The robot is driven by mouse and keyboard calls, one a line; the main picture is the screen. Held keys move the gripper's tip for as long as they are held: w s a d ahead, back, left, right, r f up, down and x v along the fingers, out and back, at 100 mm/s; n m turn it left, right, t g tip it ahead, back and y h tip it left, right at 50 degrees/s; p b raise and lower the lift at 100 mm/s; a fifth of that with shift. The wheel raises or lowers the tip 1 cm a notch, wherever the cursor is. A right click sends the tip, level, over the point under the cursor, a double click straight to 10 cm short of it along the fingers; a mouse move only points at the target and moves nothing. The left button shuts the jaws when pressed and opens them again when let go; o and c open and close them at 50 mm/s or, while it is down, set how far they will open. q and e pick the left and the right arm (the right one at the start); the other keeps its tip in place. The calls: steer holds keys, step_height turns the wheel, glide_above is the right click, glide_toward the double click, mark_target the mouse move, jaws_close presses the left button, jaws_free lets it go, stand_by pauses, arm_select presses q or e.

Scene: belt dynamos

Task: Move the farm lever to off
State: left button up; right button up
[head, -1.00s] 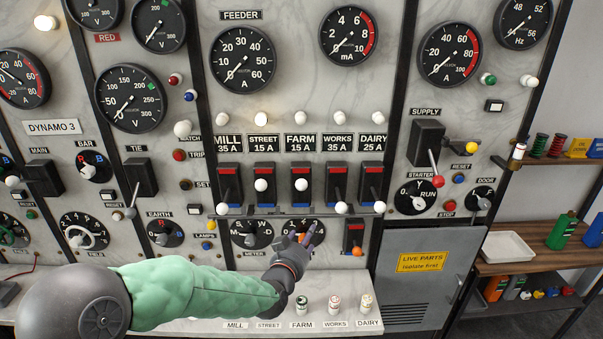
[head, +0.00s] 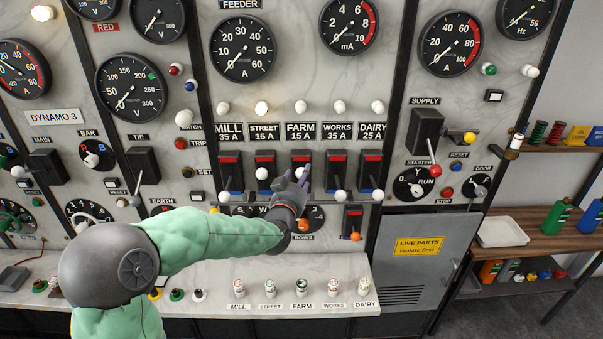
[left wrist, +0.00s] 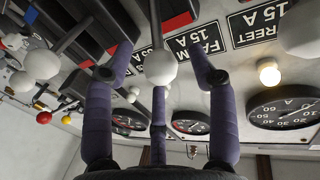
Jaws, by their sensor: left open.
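The farm lever has a black and red base (head: 301,159) below the FARM label, in the middle of the row of feeder levers. Its white knob (left wrist: 160,67) shows in the left wrist view, in front of the FARM label. In the head view its knob is up, level with the street lever's knob (head: 262,173), and partly hidden by my fingers. My left gripper (head: 296,182) is open at the farm lever. In the left wrist view its purple fingers (left wrist: 160,85) stand on either side of the knob, with no clear contact. My right gripper is out of view.
The mill knob (head: 224,196), works knob (head: 340,196) and dairy knob (head: 377,195) hang lower on either side. The street lamp (head: 262,108) glows. A ledge with labelled fuses (head: 302,286) lies below. A grey cabinet (head: 425,250) stands to the right.

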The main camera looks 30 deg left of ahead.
arm_select(q)
steer(key=shift+x, duration=1.1)
steer(key=shift+c, duration=0.2)
jaws_close()
steer(key=shift+f+b, duration=0.2)
steer(key=shift+b, duration=0.15)
step_height(320, 180, down, 7)
steer(key=s+d+m+t+b, duration=0.1)
steer(key=t+b, duration=0.4)
steer(key=b, duration=2)
steer(key=shift+s+r+m+y+b, duration=0.3)
steer(key=shift+s+m+b, duration=0.1)
steer(key=shift+m, duration=0.1)
steer(key=shift+d+f, duration=0.1)
